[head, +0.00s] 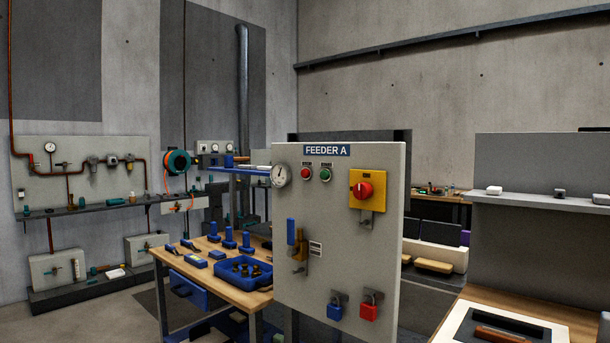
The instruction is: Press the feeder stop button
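The grey FEEDER A panel (335,240) stands upright near the middle of the head view, its name on a dark blue label (327,151). Below the label are a small red button (306,173) and a small green button (325,174). On the right a larger red knob (363,190) sits on a yellow square plate (379,183). I cannot read any marking that says which one is the stop. A round gauge (280,175) is at the upper left. A blue-handled lever (291,231) is at the left. My gripper is not in view.
A blue padlock (335,312) and a red padlock (368,311) hang low on the panel. A wooden bench (168,260) with blue tools and a blue tray (235,281) stands left behind it. A worktop (560,315) is at the right. Open floor shows at lower left.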

